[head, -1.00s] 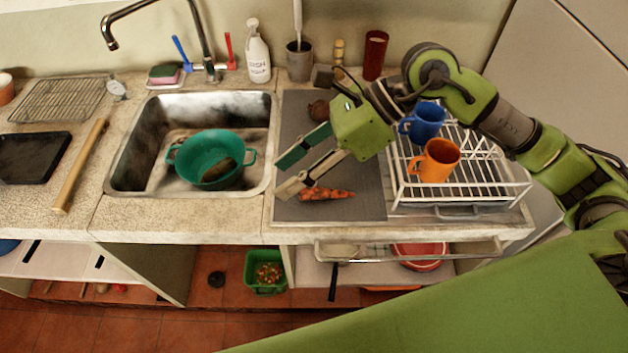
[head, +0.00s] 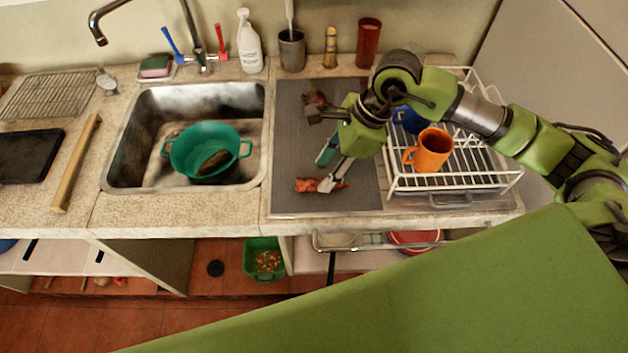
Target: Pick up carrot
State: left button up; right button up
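The orange carrot (head: 306,185) lies on the grey mat (head: 288,140) right of the sink, near the counter's front edge. My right gripper (head: 321,176) reaches down to it from the upper right. Its pale finger crosses over the carrot's middle and hides part of it; its teal finger is a little behind the carrot. The fingers are apart with nothing visible held between them. Whether the pale finger touches the carrot I cannot tell. My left gripper is not in view.
A dish rack (head: 458,187) with an orange mug (head: 430,151) and a blue mug (head: 408,118) stands just right, under my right arm. A brown round item (head: 314,97) lies at the mat's back. The sink (head: 120,165) holds a green colander (head: 205,140).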

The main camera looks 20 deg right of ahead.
aim_at(316, 182)
jog(key=p+x, duration=0.2)
jog(key=x, duration=0.1)
jog(key=shift+w+a+f, duration=0.15)
jog(key=shift+f, duration=0.1)
jog(key=shift+w+a+f, duration=0.1)
jog(key=shift+a+f, duration=0.05)
jog(key=shift+f, duration=0.45)
grip_shut()
jog(key=shift+r, duration=0.1)
